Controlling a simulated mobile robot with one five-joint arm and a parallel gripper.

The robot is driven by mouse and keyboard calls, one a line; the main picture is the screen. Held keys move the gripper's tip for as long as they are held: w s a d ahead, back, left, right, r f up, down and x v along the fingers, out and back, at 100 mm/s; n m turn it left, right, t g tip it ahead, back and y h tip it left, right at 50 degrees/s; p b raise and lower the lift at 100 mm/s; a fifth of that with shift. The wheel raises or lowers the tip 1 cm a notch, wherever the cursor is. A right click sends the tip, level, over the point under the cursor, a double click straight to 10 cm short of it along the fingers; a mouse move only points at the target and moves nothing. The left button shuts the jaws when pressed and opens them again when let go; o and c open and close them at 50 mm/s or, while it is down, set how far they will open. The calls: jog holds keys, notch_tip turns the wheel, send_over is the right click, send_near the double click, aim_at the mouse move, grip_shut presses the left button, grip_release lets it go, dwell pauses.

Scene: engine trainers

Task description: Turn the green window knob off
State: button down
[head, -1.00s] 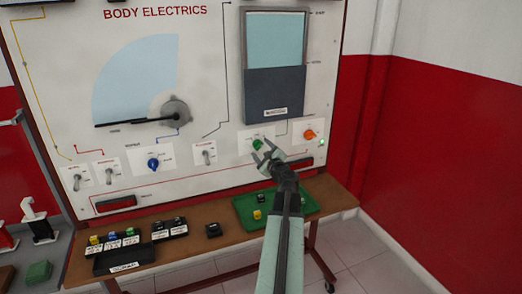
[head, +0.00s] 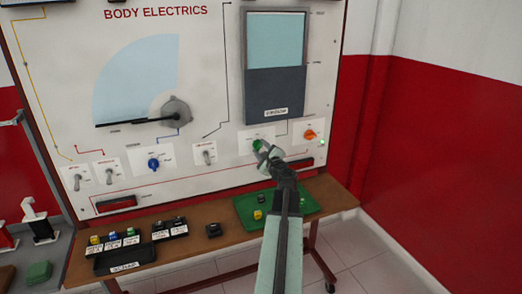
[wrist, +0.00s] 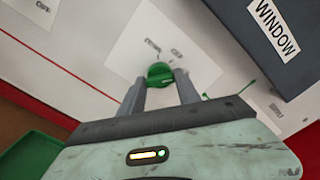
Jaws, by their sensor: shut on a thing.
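The green window knob (head: 257,145) is on a white plate on the lower right of the body electrics board, below the dark window panel (head: 275,96). My gripper (head: 262,150) is at the knob, with its fingers on either side of it. In the wrist view my gripper (wrist: 160,80) is shut on the green knob (wrist: 160,72), one finger at each side. The plate's small labels show above the knob in the wrist view, too blurred to read. The fingers hide part of the knob in the head view.
An orange knob (head: 309,134) is right of the green one, and a lit green lamp (head: 322,142) is beside it. A toggle switch (head: 208,153) and a blue knob (head: 154,164) are to the left. Below is a wooden bench with a green tray (head: 243,212).

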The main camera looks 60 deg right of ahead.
jog(key=n, duration=0.4)
jog(key=shift+w, duration=0.1)
jog(key=shift+n, duration=1.9)
jog(key=c, duration=0.9)
grip_release()
jog(key=shift+o, duration=0.2)
jog(key=v, duration=0.7)
jog(key=shift+s+a, duration=0.25)
jog(key=shift+s, duration=0.05)
